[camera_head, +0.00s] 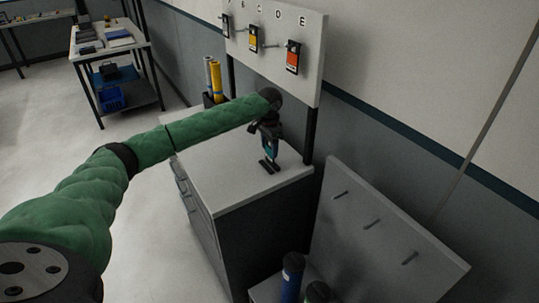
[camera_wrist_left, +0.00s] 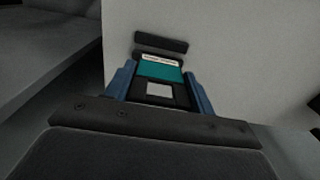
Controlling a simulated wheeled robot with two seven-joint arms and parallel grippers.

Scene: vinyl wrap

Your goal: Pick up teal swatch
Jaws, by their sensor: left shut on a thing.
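The teal swatch (camera_wrist_left: 160,71) shows in the left wrist view as a black-framed card with a teal band, a white label strip and a pale square opening. My left gripper (camera_wrist_left: 158,86) has its two blue fingers on either side of the card and is shut on it. In the head view my left gripper (camera_head: 269,157) points down over the white cabinet top, and a bit of the teal swatch (camera_head: 271,148) shows between the fingers. A small dark stand (camera_head: 269,167) is just below it. I cannot tell whether the swatch still touches the stand. My right gripper is not in view.
A white pegboard (camera_head: 275,62) with lettered places and several hanging swatches stands behind the cabinet (camera_head: 237,193). An angled panel with bare pegs (camera_head: 385,225) is at the right. Rolls (camera_head: 216,80) stand at the cabinet's back left, others (camera_head: 292,275) below. The cabinet top is mostly clear.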

